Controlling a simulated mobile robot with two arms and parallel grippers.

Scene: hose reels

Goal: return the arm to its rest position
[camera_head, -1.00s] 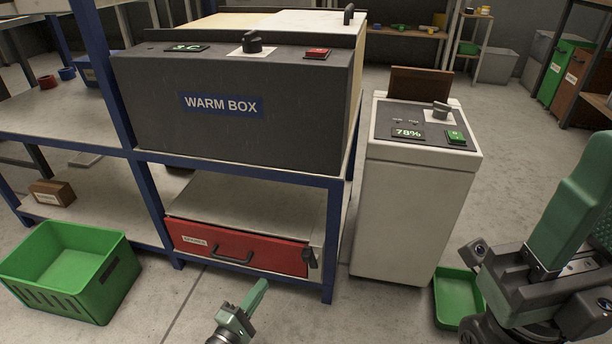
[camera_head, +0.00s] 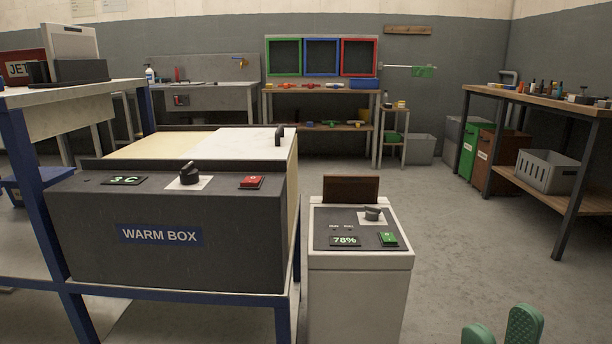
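My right gripper (camera_head: 502,332) shows only its two green fingertips at the bottom edge, right of centre. They point up with a gap between them, and nothing shows in the gap. The fingertips are in front and to the right of the white cabinet (camera_head: 357,295), apart from it in the picture. The rest of my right arm is below the frame. My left gripper and arm are out of view.
The warm box (camera_head: 90,240) stands on a blue-framed rack at left, its display reading 3 C. The cabinet's display reads 78%. A workbench (camera_head: 560,100) with a grey crate (camera_head: 548,172) stands at right. Open floor (camera_head: 450,230) lies between.

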